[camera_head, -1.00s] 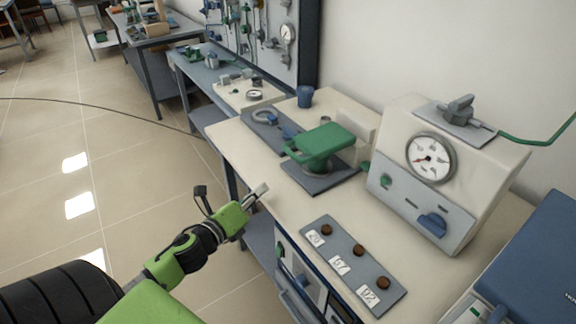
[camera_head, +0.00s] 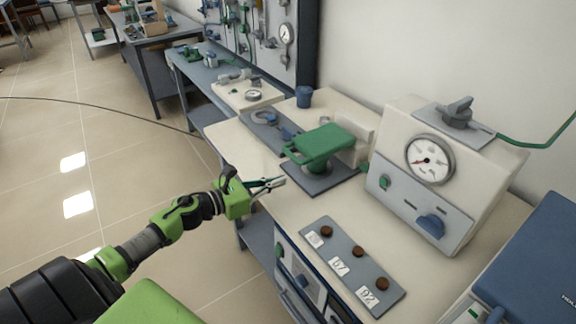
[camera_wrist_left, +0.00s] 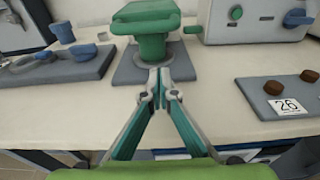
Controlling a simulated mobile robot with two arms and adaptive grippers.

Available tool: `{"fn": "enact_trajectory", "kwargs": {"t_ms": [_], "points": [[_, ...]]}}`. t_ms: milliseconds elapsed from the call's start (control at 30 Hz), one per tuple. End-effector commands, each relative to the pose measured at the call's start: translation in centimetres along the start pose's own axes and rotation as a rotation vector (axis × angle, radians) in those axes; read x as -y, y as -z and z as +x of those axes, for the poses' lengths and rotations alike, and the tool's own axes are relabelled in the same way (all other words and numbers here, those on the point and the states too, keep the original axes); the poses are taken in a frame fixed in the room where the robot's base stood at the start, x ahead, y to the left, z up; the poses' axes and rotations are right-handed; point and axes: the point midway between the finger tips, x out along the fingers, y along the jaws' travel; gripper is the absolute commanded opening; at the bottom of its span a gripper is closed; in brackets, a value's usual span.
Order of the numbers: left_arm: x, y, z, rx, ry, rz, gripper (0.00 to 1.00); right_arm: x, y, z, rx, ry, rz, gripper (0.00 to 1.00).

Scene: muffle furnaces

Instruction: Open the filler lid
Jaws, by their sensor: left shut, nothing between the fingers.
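The green lid (camera_head: 322,142), a flat cap with a handle, sits on the filler, which stands on a dark grey base plate (camera_head: 318,184) on the bench. In the left wrist view the lid (camera_wrist_left: 146,14) is at the top centre, above its green neck. My left gripper (camera_head: 280,182) is shut and empty, in front of the filler near the base plate's front edge. In the left wrist view its fingertips (camera_wrist_left: 159,74) meet just below the filler's round foot. I cannot tell whether they touch the plate. My right gripper is not in view.
A pressure gauge box (camera_head: 430,190) stands right of the filler. A plate with several brown knobs (camera_head: 352,266) lies in front. A blue cup (camera_head: 304,97) and a grey tray (camera_head: 272,132) are behind. Open floor lies left.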

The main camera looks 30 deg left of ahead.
Motion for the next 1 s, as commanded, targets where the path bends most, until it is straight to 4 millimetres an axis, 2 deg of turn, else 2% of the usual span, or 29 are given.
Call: {"fn": "enact_trajectory", "kwargs": {"t_ms": [300, 400, 533, 1000], "points": [[-0.1, -0.3, 5.0, 0.003, -0.001, -0.003, 0.00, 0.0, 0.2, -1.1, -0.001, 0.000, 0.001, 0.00], [0.0, -2.3, 3.9, -0.001, 0.000, 0.000, 0.00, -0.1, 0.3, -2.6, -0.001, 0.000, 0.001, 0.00], [0.0, -3.3, 3.5, -0.001, -0.001, -0.001, 0.00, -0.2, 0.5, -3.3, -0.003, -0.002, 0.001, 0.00], [0.0, -3.8, 3.3, 0.000, -0.001, -0.003, 0.00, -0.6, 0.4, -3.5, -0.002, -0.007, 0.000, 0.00]]}}
